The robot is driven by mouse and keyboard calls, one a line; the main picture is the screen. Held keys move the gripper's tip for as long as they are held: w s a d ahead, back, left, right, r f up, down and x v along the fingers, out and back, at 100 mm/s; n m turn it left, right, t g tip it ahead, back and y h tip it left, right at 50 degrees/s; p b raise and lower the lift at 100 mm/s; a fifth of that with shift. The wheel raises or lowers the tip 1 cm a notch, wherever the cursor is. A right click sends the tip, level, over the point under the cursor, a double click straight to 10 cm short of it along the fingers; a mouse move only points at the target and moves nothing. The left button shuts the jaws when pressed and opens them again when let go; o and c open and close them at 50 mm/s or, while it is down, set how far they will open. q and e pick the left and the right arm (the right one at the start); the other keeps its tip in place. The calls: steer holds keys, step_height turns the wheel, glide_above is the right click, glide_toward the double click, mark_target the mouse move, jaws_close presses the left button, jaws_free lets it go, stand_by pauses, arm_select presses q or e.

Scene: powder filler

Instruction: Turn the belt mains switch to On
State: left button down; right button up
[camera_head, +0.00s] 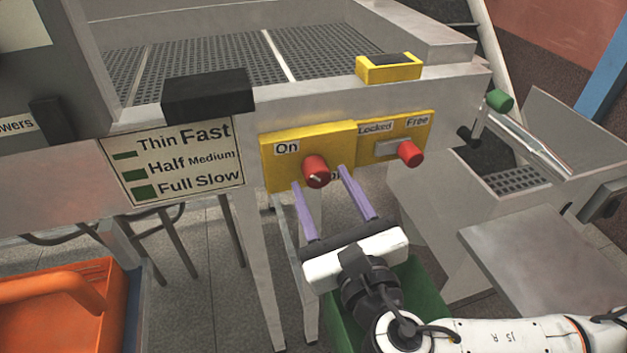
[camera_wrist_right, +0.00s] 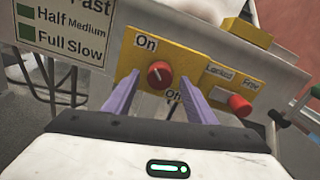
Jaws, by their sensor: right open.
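The belt mains switch is a red round knob (camera_head: 316,171) on a yellow plate (camera_head: 269,171) labelled On at its upper left. A second label at the lower right is partly hidden by my gripper. The knob also shows in the right wrist view (camera_wrist_right: 160,75), with a pale mark on its face. My right gripper (camera_head: 319,177) is open, its two purple fingers pointing at the plate, one on either side of the knob. The fingers look apart from the knob; whether the tips touch the plate I cannot tell. My left gripper is not in view.
A second yellow plate labelled Locked and Free, with a red knob (camera_head: 410,153), adjoins on the right. A speed sign (camera_head: 172,162) hangs on the left. An orange crate (camera_head: 95,300) is at lower left, and a green bin (camera_head: 343,325) stands below my gripper.

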steer(key=shift+w, duration=0.25)
steer(key=shift+s, duration=0.1)
steer(key=c, duration=1)
steer(key=shift+c, duration=0.2)
